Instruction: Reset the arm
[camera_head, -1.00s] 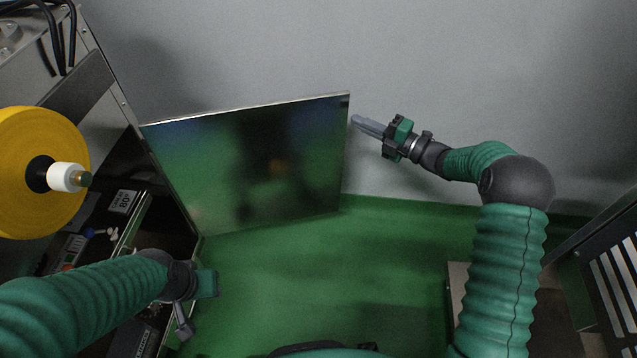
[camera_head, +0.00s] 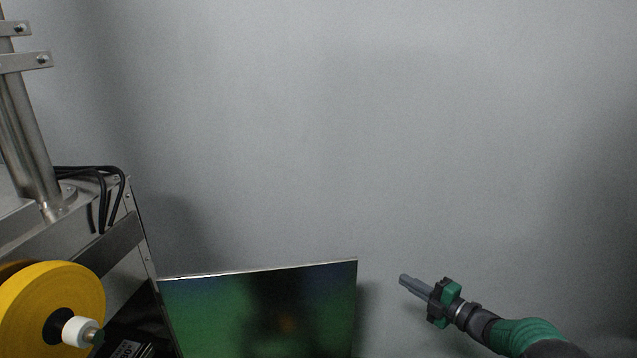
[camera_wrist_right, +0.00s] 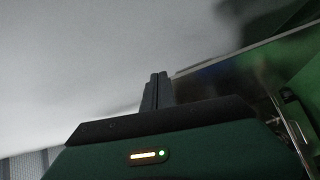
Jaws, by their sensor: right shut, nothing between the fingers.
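My right gripper (camera_head: 404,280) is at the lower right in the head view, on its green and black arm (camera_head: 520,335). Its fingers are together and empty, pointing left toward the open door's free edge, with a gap between. In the right wrist view the shut fingers (camera_wrist_right: 158,78) stand up in the middle with nothing between them. My left arm and gripper are outside the head view.
A shiny metal door panel (camera_head: 255,310) stands open left of my right gripper; it also shows in the wrist view (camera_wrist_right: 235,75). The machine (camera_head: 125,240) with a yellow roll (camera_head: 75,290) is at the left. A bare grey wall (camera_head: 330,130) fills the rest.

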